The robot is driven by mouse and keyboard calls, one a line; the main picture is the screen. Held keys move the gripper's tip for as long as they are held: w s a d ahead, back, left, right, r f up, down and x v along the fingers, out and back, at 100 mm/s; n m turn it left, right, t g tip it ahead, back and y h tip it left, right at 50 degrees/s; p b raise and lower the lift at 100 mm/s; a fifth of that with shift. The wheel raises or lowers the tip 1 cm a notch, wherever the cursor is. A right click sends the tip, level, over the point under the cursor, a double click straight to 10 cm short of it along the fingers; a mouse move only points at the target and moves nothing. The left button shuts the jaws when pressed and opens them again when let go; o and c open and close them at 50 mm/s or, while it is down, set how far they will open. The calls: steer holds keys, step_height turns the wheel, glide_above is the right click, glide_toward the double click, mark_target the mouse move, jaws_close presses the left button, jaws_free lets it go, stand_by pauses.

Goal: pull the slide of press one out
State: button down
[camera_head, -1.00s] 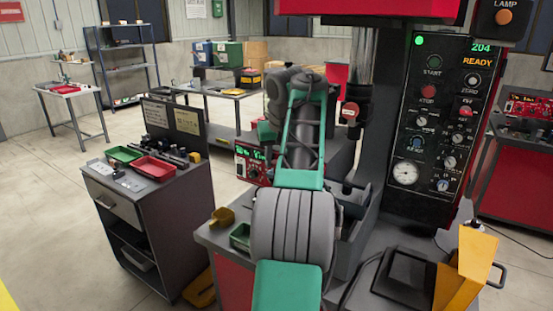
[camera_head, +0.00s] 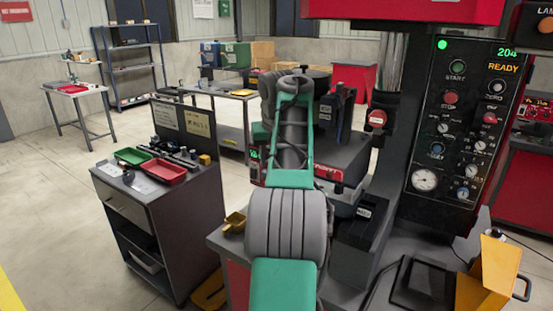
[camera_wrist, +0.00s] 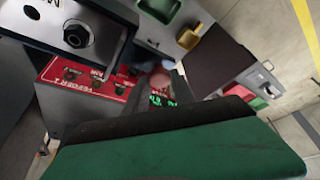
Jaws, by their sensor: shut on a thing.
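The slide of press one appears to be the dark block with white labels (camera_head: 338,122), standing out beside the press column, partly behind my arm.
The press control panel (camera_head: 466,122) shows READY. A red feeder panel (camera_wrist: 88,78) is close by in the wrist view. A yellow bracket (camera_head: 488,275) stands at the front right. A grey cabinet (camera_head: 150,235) with trays stands left, with open floor beyond.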

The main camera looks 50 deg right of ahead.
steer(key=w+p, duration=0.3)
steer(key=w, duration=0.8)
steer(key=shift+w+a+r, duration=0.15)
steer(key=shift+a, duration=0.3)
steer(key=c, duration=1.5)
jaws_free()
steer(key=o, duration=0.3)
steer(key=shift+w+a, duration=0.1)
steer(key=shift+w, duration=0.1)
steer(key=shift+o, duration=0.6)
steer(key=shift+s, duration=0.15)
steer(key=p+v, duration=0.4)
steer(key=v, duration=0.3)
steer(key=shift+r, duration=0.25)
